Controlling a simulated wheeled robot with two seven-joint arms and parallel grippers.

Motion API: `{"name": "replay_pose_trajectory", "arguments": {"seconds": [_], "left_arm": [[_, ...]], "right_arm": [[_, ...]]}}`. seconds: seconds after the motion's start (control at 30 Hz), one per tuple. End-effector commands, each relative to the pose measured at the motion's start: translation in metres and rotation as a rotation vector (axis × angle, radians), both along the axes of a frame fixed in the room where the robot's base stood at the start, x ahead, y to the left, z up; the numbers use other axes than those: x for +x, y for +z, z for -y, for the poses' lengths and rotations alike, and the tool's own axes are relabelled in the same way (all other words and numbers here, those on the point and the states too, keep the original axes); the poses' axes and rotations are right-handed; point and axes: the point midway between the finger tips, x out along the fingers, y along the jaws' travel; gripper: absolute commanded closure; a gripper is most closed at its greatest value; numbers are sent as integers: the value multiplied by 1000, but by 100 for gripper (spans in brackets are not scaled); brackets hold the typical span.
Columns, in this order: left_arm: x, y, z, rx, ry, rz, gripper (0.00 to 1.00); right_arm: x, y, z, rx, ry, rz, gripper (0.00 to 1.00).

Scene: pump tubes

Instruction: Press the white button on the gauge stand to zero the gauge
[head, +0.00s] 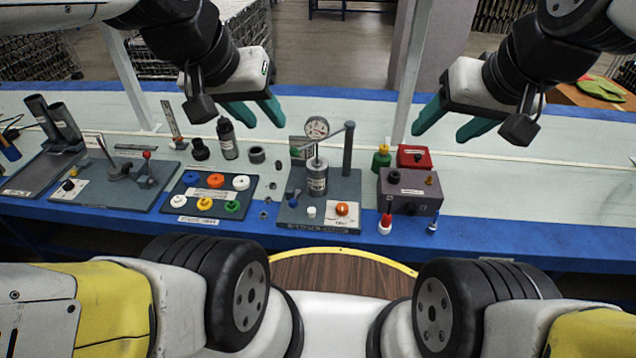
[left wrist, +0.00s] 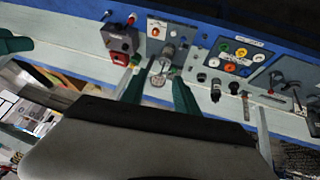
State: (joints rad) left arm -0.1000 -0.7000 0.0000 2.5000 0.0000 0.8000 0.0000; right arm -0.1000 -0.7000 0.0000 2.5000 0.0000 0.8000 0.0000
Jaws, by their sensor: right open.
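The gauge stand (head: 291,216) is a dark grey base in the middle of the table, with a round dial gauge (head: 317,127) above a metal cylinder and an upright post. The small white button (head: 311,211) is at its front, left of an orange knob (head: 342,209) on a white plate. The stand also shows in the left wrist view (left wrist: 182,31). My left gripper (head: 263,125) is open and empty, behind and left of the stand, above the table. My right gripper (head: 440,136) is open and empty, to the right of the gauge. Neither touches the stand.
A tray of coloured rings (head: 168,203) lies left of the stand, with a dark bottle (head: 228,139) behind it. A grey box (head: 411,192), a red box (head: 414,157) and a green bottle (head: 381,158) stand to the right. The table's far right is clear.

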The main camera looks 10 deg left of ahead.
Motion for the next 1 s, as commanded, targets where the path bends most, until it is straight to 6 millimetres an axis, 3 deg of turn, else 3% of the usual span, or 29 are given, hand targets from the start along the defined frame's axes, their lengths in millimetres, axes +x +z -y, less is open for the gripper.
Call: {"name": "replay_pose_trajectory", "arguments": {"seconds": [0.33,0.5,0.53,0.77,1.0], "left_arm": [[0,0,0,0,0,0,66],[6,-1,0,1,2,-12,99],[9,-2,0,2,3,-19,100],[55,-18,2,15,16,-106,100],[114,-54,7,40,32,-211,100]], "right_arm": [[0,0,0,0,0,0,41],[0,0,0,0,0,0,41],[0,0,0,0,0,0,41],[0,0,0,0,0,0,41],[0,0,0,0,0,0,41]]}}
